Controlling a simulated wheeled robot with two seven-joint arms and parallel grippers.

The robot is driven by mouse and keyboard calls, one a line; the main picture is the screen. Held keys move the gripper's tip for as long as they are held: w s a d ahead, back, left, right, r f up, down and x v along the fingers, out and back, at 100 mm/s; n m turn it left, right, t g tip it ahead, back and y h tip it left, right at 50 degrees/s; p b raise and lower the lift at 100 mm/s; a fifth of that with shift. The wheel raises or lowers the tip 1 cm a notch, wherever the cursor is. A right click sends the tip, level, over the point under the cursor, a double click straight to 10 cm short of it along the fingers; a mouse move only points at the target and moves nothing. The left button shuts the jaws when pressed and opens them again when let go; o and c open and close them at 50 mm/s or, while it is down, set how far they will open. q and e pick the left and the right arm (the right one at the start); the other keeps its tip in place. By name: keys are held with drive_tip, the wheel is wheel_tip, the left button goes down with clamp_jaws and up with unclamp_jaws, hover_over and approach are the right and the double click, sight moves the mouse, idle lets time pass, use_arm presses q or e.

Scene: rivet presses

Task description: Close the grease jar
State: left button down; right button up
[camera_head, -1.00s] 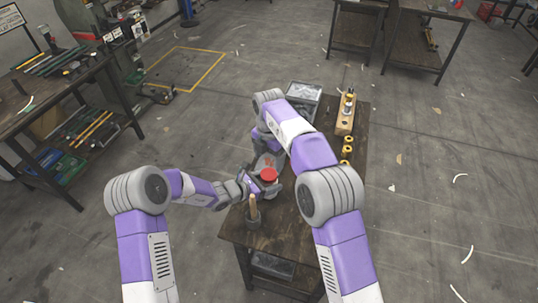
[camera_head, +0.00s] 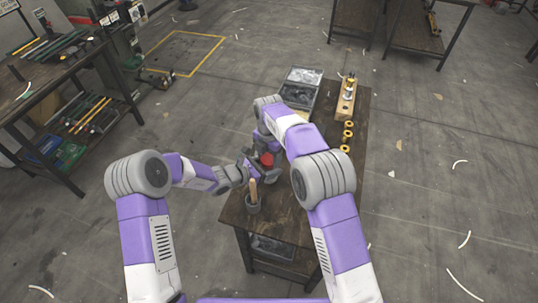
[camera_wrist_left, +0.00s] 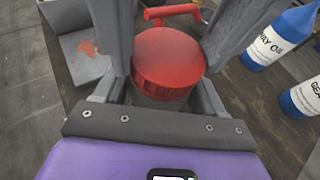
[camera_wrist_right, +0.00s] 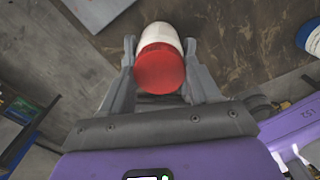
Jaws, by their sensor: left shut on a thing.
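In the left wrist view a red lid (camera_wrist_left: 168,62) tops a jar between the fingers of my left gripper (camera_head: 247,168), which is shut on it. The jar's lower part is dark and mostly hidden. In the head view the red lid (camera_head: 266,160) is partly covered by my right gripper (camera_head: 267,146), close by on its far side. In the right wrist view a white jar (camera_wrist_right: 160,34) with a red end stands between the right gripper's fingers (camera_wrist_right: 160,45). I cannot tell whether these fingers touch it.
A dark cup (camera_head: 252,206) with a wooden handle in it stands near the table's front left corner. A grey open box (camera_head: 301,76), yellow rings (camera_head: 347,136) and a wooden block (camera_head: 345,103) lie farther back. Blue-and-white oil bottles (camera_wrist_left: 280,38) stand beside the left gripper.

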drive_tip(key=c, duration=0.7)
drive_tip(key=shift+o, duration=0.2)
drive_tip(key=m, duration=0.3)
drive_tip(key=shift+m, duration=0.4)
drive_tip(key=m, duration=0.3)
drive_tip(key=shift+m, duration=0.4)
drive_tip(key=m, duration=0.3)
drive_tip(key=shift+m, duration=0.3)
drive_tip(key=m, duration=0.3)
drive_tip(key=shift+m, duration=0.4)
drive_tip(key=m, duration=0.5)
drive_tip(key=shift+m, duration=0.4)
drive_tip(key=m, duration=0.4)
drive_tip(key=shift+f, duration=0.1)
drive_tip(key=m, duration=0.3)
drive_tip(key=shift+m, duration=0.3)
drive_tip(key=m, duration=0.4)
